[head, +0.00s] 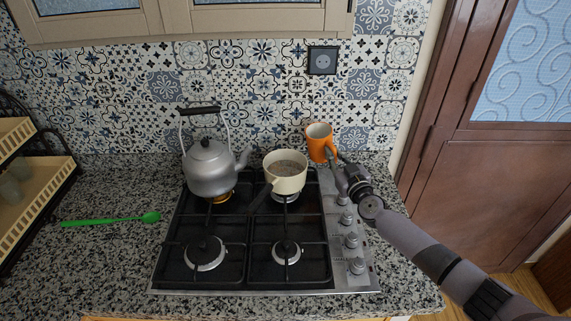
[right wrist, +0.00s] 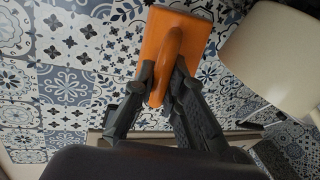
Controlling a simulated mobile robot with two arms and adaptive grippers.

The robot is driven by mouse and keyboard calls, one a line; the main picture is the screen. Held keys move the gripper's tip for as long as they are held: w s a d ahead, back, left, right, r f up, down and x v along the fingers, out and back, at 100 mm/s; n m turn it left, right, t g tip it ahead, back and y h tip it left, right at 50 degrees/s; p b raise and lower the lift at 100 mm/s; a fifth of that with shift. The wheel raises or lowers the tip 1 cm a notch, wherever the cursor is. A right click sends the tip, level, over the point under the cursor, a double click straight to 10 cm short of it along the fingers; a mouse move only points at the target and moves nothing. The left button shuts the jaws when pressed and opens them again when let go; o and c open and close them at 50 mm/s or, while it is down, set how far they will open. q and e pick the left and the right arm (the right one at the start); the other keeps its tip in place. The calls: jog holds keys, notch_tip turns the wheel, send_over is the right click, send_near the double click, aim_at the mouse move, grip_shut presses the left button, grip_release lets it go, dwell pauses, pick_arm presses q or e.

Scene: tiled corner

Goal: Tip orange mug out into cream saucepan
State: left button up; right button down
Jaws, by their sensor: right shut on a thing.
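The orange mug (head: 319,145) is in the head view, just right of the saucepan and slightly above its rim, nearly upright with a slight tilt. My right gripper (head: 338,167) is shut on its handle; the right wrist view also shows the mug (right wrist: 190,35) with the gripper (right wrist: 167,88) closed on the handle. The cream saucepan (head: 285,183) stands on the back right burner, with greyish-brown contents inside. It also shows at the right of the right wrist view (right wrist: 275,55). What the mug holds cannot be made out. My left gripper is not in view.
A grey kettle (head: 209,172) stands on the back left burner of the black hob (head: 244,235); the front burners are empty. A green utensil (head: 110,219) lies on the speckled counter at left. A rack (head: 22,190) stands at the far left. The tiled wall (head: 250,90) is close behind.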

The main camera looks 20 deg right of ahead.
jog(key=shift+w+d+f+m+p, duration=0.15)
jog(key=shift+d+m+p, duration=0.35)
jog(key=shift+m, duration=0.3)
jog(key=shift+d+f+m, duration=0.1)
jog(key=shift+d+m, duration=0.1)
jog(key=shift+m, duration=0.1)
notch_tip(320, 180, up, 6)
jog(key=d+p, duration=0.3)
jog(key=p, duration=0.1)
jog(key=shift+w, duration=0.25)
